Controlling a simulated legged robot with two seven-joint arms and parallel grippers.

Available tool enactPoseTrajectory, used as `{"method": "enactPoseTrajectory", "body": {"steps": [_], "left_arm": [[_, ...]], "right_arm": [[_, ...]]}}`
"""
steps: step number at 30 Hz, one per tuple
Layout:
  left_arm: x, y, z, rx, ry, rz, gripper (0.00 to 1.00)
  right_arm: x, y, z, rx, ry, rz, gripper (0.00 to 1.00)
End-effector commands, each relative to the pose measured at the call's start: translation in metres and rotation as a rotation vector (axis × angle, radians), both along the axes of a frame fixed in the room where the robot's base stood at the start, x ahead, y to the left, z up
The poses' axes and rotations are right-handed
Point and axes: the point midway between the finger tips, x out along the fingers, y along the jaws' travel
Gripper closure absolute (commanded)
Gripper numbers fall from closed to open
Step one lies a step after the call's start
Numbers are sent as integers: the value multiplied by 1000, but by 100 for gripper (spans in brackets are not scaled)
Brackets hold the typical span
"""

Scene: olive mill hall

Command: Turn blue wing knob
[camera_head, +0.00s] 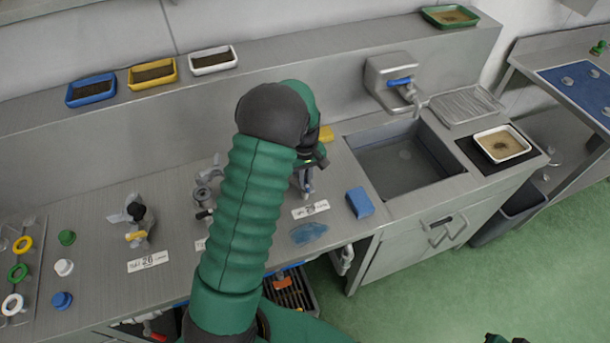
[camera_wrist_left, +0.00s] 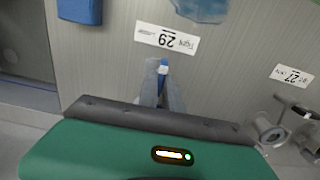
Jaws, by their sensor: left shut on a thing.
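My left gripper (camera_head: 305,187) reaches over the steel counter, pointing down beside the label numbered 29 (camera_head: 310,209). In the left wrist view its fingers (camera_wrist_left: 162,80) are shut on a small blue piece, the blue wing knob (camera_wrist_left: 162,70), just in front of the same label (camera_wrist_left: 167,39). Most of the knob is covered by the fingers. In the head view the knob is hidden by my gripper and forearm. A small dark green part at the bottom right edge of the head view may be my right gripper; its fingers do not show.
A blue sponge (camera_head: 359,203) and a blue cloth (camera_head: 308,233) lie close by. Fittings stand by label 26 (camera_head: 148,261) and label 27 (camera_wrist_left: 292,76). The sink (camera_head: 448,172) is to the right. Coloured rings and caps lie at far left; trays line the ledge.

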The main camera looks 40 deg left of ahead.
Motion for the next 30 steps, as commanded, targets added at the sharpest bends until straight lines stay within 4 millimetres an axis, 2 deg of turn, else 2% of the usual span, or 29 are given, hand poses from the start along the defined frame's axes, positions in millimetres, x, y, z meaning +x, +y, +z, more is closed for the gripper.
{"method": "enactPoseTrajectory", "body": {"steps": [1,30], "left_arm": [[-5,-5,-3,-11,19,42,100],[-4,-8,-3,-8,19,960,100]], "right_arm": [[0,0,5,0,0,0,100],[0,0,58,0,0,0,100]]}}
